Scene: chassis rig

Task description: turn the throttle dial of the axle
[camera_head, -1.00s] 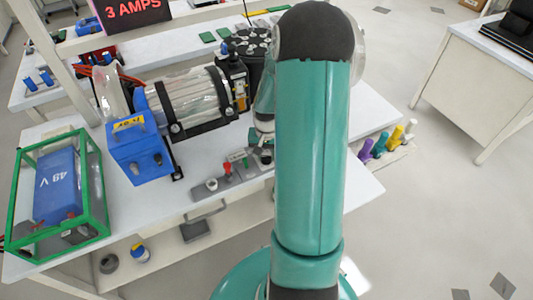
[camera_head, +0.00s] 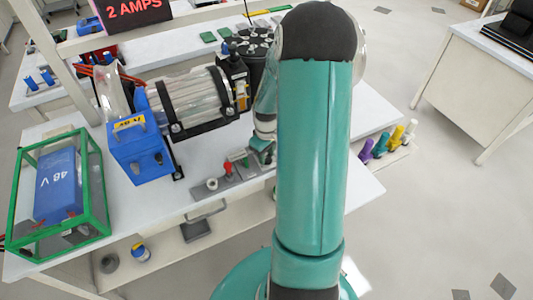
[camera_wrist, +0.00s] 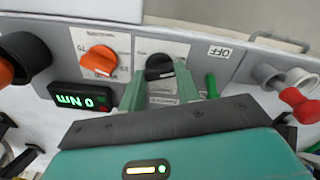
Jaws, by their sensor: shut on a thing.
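In the wrist view a black dial (camera_wrist: 160,68) sits on a pale labelled plate on the grey control panel (camera_wrist: 237,68). Its label is too small to read, so I cannot confirm it is the throttle. My gripper (camera_wrist: 161,82) has its two green fingers on either side of this black dial and is shut on it. An orange dial (camera_wrist: 100,60) stands to its left, apart from the fingers. In the head view the clear-cased axle machine (camera_head: 195,100) stands on the bench.
A green digital display (camera_wrist: 80,99) reads 0 N m, upside down. A red-tipped knob (camera_wrist: 303,105) and an OFF label (camera_wrist: 221,52) are to the right. In the head view the screen (camera_head: 130,10) reads 2 AMPS, and a blue 48 V box (camera_head: 58,185) sits in a green-framed case.

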